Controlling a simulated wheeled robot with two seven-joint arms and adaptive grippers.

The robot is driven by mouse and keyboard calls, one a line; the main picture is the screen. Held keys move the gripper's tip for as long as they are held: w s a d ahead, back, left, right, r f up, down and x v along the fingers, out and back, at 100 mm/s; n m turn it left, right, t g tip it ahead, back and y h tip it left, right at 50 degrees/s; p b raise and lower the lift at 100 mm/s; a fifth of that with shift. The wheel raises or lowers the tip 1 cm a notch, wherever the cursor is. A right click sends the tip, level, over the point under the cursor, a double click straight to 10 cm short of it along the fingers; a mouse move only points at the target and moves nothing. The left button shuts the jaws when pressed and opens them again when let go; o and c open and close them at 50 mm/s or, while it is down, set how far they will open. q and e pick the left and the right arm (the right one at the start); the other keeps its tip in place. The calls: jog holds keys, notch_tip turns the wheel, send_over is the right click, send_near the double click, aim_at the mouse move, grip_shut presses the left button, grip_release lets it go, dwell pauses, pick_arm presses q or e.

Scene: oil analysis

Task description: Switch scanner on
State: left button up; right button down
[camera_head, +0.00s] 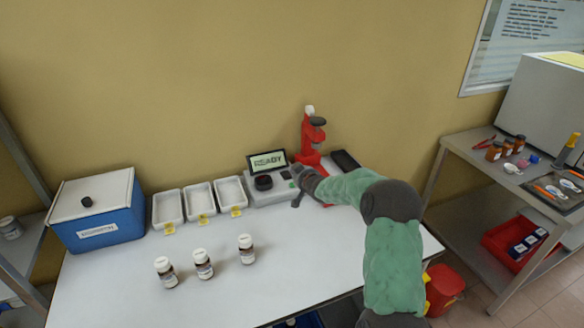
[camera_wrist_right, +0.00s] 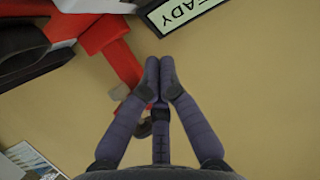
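The scanner (camera_head: 258,198) is a light grey unit on the white table, near the wall. Its upright screen (camera_head: 267,161) reads "READY", and a dark round part (camera_head: 263,182) sits on its top. A small green spot (camera_head: 286,175) shows beside the screen. The screen also appears at the top of the right wrist view (camera_wrist_right: 182,12). My right gripper (camera_head: 296,188) is at the scanner's right side; contact cannot be told. In the wrist view its fingertips (camera_wrist_right: 160,68) are together with nothing between them. My left gripper is not in view.
A red stand (camera_head: 309,135) is just behind my right gripper. White trays (camera_head: 199,201) and a blue box (camera_head: 100,212) are to the left. Three bottles (camera_head: 203,264) stand in front of the trays. The front middle of the table is clear.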

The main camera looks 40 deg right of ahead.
jog(key=shift+s+a+r, duration=0.1)
jog(key=shift+s+a, duration=0.2)
jog(key=shift+s, duration=0.5)
jog(key=shift+s+a+r, duration=0.1)
jog(key=shift+s+a, duration=0.2)
jog(key=shift+s, duration=0.5)
